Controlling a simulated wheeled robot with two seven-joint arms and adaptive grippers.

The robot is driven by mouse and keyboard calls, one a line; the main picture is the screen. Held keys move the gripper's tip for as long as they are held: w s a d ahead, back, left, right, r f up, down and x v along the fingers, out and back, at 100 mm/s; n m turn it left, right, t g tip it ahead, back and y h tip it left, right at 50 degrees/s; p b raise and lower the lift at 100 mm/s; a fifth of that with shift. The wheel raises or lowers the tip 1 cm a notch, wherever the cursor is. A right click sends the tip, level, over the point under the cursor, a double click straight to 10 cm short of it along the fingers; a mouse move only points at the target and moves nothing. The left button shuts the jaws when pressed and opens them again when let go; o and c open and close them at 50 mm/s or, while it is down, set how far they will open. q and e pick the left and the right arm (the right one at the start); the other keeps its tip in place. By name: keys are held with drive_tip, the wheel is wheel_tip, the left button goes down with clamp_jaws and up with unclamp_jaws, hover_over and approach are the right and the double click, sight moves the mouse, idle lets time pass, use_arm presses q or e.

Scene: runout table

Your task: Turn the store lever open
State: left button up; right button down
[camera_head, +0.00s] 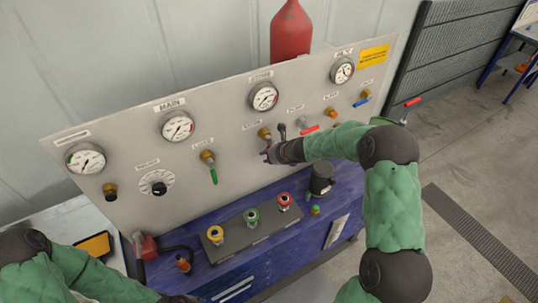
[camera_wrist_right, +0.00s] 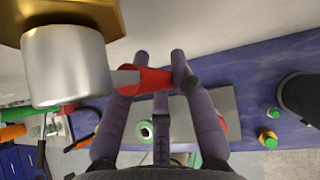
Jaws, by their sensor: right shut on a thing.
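The brass valve (camera_head: 265,133) with its label too small to read surely sits at the middle of the grey panel. My right gripper (camera_head: 272,150) is at this valve and hides its lever in the head view. In the right wrist view, the fingers of my right gripper (camera_wrist_right: 162,65) are shut on a red lever (camera_wrist_right: 150,79). The lever comes out sideways from a silver valve body (camera_wrist_right: 68,65) under a brass fitting (camera_wrist_right: 60,12). My left arm (camera_head: 80,272) shows at the lower left, its gripper fingers out of the frame.
Other valves on the panel have a green lever (camera_head: 213,175), a red lever (camera_head: 310,129) and a blue lever (camera_head: 362,102). Gauges (camera_head: 264,96) sit above. A blue bench (camera_head: 275,236) below bears several coloured fittings and a black cylinder (camera_head: 320,180).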

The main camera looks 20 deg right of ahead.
drive_tip(key=shift+a+f, duration=0.1)
drive_tip(key=c, duration=1.3)
unclamp_jaws()
drive_tip(key=v, duration=1.2)
